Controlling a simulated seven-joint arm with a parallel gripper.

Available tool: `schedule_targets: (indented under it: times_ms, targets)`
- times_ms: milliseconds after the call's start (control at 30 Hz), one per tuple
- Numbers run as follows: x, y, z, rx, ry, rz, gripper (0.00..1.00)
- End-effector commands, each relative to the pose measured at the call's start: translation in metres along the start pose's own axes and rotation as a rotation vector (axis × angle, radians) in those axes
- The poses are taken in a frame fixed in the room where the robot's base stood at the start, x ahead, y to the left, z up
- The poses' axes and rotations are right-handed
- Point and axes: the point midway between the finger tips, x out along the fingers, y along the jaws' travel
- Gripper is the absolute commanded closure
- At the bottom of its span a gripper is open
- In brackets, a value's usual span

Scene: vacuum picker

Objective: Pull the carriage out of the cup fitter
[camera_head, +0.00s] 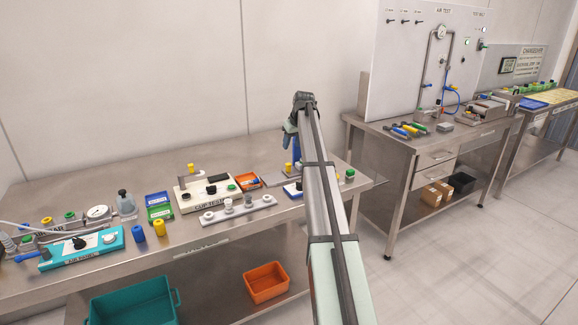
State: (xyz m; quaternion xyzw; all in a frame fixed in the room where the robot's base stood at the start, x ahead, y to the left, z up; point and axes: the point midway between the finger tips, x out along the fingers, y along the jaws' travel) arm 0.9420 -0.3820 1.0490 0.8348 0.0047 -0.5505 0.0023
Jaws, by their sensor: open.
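A cream box (207,194) with black knobs, a yellow-topped piece and a green button stands mid-bench. Its front label seems to begin with "CUP", but is too small to read surely. A blue upright device (295,158) stands farther right, partly hidden behind my arm. I cannot tell for certain which of the two is the cup fitter, and no carriage can be made out. My gripper (289,138) hangs from the arm's far end above the bench's right part, beside the blue upright. It is open; its fingertips are not clear, and it appears to hold nothing.
A light grey bar (238,208) with round posts lies before the cream box. A green-and-blue case (160,206), orange tray (248,181) and teal device (82,247) share the bench. An orange bin (266,283) sits below. Another bench stands right, across a floor gap.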

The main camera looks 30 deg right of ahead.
Motion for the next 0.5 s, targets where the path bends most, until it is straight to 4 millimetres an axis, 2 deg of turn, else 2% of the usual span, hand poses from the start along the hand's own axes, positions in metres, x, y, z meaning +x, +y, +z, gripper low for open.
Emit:
schedule_targets:
  times_ms: [67,233,500]
  targets:
    - [-0.002,0.009,0.004,0.008,-0.009,0.004,0.53]
    - [0.009,0.011,0.006,0.010,-0.015,0.005,0.53]
    - [0.053,0.011,0.007,0.009,-0.015,0.004,0.53]
